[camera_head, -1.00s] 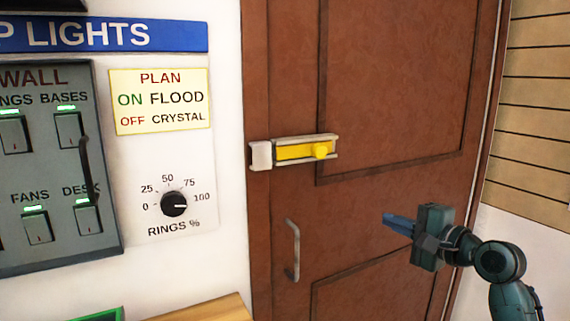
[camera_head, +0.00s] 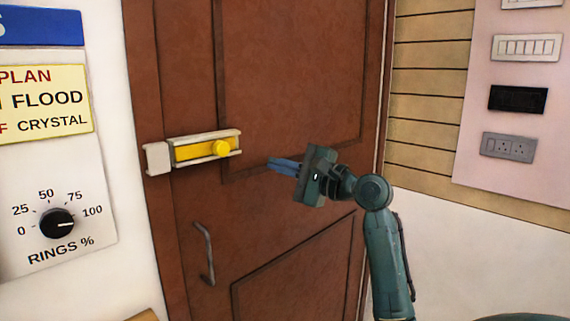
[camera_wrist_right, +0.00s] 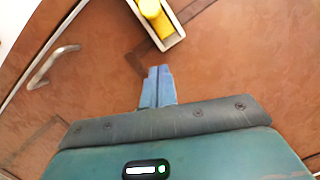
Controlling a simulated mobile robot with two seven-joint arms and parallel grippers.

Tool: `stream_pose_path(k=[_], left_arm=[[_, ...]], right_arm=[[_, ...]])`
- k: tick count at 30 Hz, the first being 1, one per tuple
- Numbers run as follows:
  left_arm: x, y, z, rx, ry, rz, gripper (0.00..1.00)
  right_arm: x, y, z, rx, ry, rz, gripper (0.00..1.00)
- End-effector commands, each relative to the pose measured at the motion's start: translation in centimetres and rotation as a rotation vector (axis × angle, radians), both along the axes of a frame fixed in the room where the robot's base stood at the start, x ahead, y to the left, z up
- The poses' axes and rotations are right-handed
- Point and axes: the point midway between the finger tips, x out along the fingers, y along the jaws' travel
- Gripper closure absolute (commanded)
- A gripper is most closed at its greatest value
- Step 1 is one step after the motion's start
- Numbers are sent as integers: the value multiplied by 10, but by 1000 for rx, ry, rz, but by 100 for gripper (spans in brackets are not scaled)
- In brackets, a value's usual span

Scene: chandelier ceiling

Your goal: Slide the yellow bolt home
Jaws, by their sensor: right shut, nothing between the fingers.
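The yellow bolt (camera_head: 198,149) lies in a pale metal channel (camera_head: 236,138) on the brown door, with a round yellow knob (camera_head: 221,148) near the channel's right end. A light keeper block (camera_head: 158,158) sits at the channel's left end, on the door's edge side. My right gripper (camera_head: 272,165) is shut and empty, a little right of and below the knob, apart from it. In the right wrist view the bolt's knob (camera_wrist_right: 151,9) shows at the top, beyond the shut blue fingertips (camera_wrist_right: 159,73). My left gripper is not in view.
A metal door handle (camera_head: 206,255) stands out below the bolt. A wall panel with a rings dial (camera_head: 57,223) is at the left. Switch plates and a socket (camera_head: 509,147) are on the right wall. The door face around the bolt is clear.

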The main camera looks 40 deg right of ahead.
Motion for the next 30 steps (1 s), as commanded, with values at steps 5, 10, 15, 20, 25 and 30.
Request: stream_pose_path(k=[5,10,15,20,25,30], left_arm=[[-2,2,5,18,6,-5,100],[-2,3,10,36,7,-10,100],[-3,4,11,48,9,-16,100],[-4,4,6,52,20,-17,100],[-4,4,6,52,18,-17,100],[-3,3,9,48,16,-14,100]], right_arm=[[39,13,7,2,1,2,100],[55,31,14,-4,-2,2,100],[53,49,19,-2,0,1,100],[53,55,21,-2,1,2,100],[53,55,20,-2,1,1,100],[53,56,21,-2,1,2,100]])
